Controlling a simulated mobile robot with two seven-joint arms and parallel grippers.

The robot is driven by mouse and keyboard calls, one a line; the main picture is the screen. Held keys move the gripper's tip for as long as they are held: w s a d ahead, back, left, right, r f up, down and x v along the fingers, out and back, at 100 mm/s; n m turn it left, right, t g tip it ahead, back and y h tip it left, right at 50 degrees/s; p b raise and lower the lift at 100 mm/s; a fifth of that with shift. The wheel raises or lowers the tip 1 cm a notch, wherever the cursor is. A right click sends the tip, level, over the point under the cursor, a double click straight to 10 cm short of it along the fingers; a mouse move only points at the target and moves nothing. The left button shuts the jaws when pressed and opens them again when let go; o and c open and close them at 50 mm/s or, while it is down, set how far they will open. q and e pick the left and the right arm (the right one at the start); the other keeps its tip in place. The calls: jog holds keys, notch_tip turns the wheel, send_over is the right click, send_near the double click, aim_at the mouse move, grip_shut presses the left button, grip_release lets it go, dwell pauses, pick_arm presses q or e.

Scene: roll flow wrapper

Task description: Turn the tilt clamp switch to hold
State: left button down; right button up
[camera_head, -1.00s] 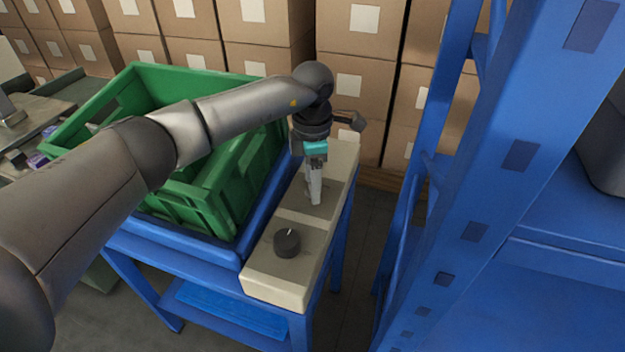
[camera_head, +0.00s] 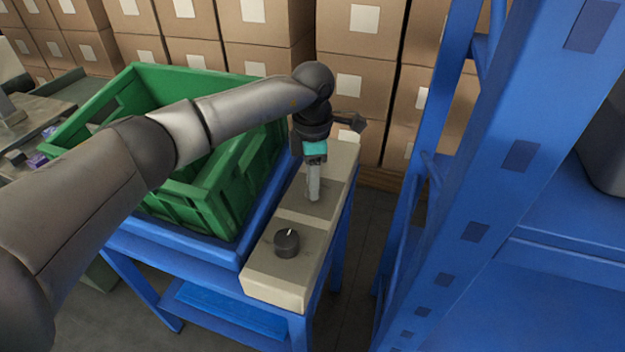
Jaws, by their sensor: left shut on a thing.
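A beige control panel (camera_head: 280,285) runs along the right side of a blue stand. A round black knob (camera_head: 286,242) with a white pointer mark sits on its near part. My left gripper (camera_head: 314,194) points down at the far part of the panel, beyond the knob. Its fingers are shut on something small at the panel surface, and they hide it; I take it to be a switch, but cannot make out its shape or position. Labels are not legible. My right gripper is not in view.
A green crate (camera_head: 150,72) sits tilted in the blue stand (camera_head: 190,252), left of the panel and under my left arm. A blue rack upright (camera_head: 470,190) stands close on the right. Stacked cardboard boxes (camera_head: 265,60) fill the back.

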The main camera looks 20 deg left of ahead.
pick_arm(q)
jog(key=shift+m, duration=0.8)
jog(key=m, duration=0.6)
jog(key=shift+b, duration=0.3)
jog(key=m, duration=0.2)
jog(key=shift+m, duration=0.9)
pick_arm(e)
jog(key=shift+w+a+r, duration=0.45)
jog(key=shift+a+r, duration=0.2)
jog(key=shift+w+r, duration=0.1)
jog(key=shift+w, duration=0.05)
